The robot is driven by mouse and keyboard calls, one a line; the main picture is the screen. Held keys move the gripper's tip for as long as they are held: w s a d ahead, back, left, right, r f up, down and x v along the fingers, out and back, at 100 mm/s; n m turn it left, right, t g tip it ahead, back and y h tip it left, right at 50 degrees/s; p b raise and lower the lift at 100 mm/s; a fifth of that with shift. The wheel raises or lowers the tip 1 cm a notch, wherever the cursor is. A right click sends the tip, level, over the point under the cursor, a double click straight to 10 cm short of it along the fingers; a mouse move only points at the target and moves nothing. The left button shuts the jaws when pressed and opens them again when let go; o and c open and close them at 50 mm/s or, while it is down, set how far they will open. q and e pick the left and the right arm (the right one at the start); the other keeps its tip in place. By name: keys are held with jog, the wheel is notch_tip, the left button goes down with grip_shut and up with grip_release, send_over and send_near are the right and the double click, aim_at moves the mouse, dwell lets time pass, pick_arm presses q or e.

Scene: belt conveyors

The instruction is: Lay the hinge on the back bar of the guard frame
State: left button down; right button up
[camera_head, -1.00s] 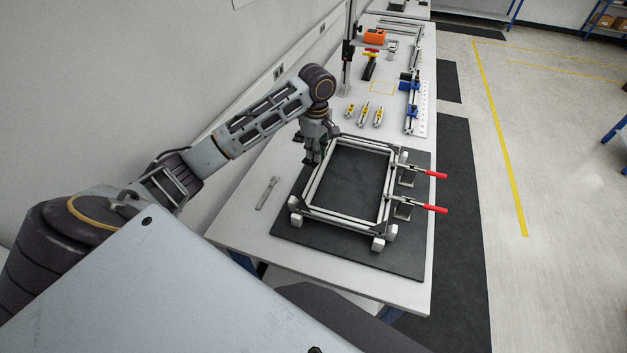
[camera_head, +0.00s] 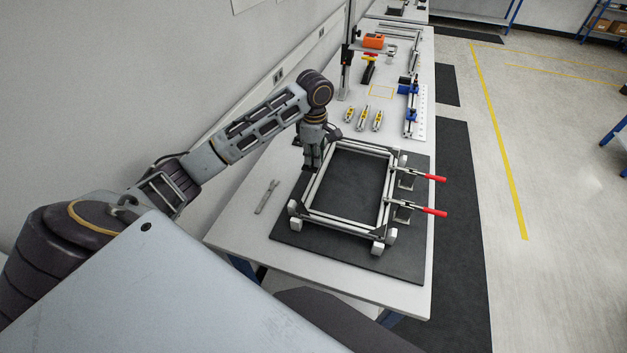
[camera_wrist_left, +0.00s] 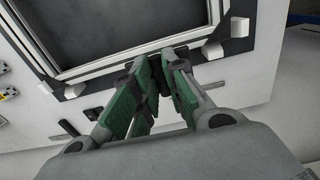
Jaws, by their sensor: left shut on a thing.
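The guard frame (camera_head: 387,195), a rectangle of light metal bars with dark corner plates, lies on a dark mat; its bar (camera_wrist_left: 110,66) also shows in the left wrist view. My left gripper (camera_head: 312,164) points down at the frame's wall-side bar, near the far left corner. In the left wrist view its green-padded fingers (camera_wrist_left: 162,66) are shut on a small dark piece, seemingly the hinge (camera_wrist_left: 160,78), beside the bar. The fingers hide most of it, and I cannot tell if it touches the bar. My right gripper is not in view.
Two red-handled clamps (camera_head: 434,178) stand on the frame's right side. A wrench (camera_head: 266,197) lies on the table left of the mat (camera_head: 400,262). Several yellow-marked parts (camera_head: 363,118) and an orange box (camera_head: 373,41) are farther back. The wall runs along the left.

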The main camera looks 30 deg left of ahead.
pick_arm(q)
send_over(314, 184)
notch_tip(314, 184, down, 5)
jog(key=shift+f+p, duration=0.2)
jog(key=shift+p, duration=0.2)
jog(key=shift+f, duration=1.9)
jog(key=c, duration=1.5)
grip_release()
jog(key=shift+f, duration=0.1)
jog(key=shift+o, duration=0.2)
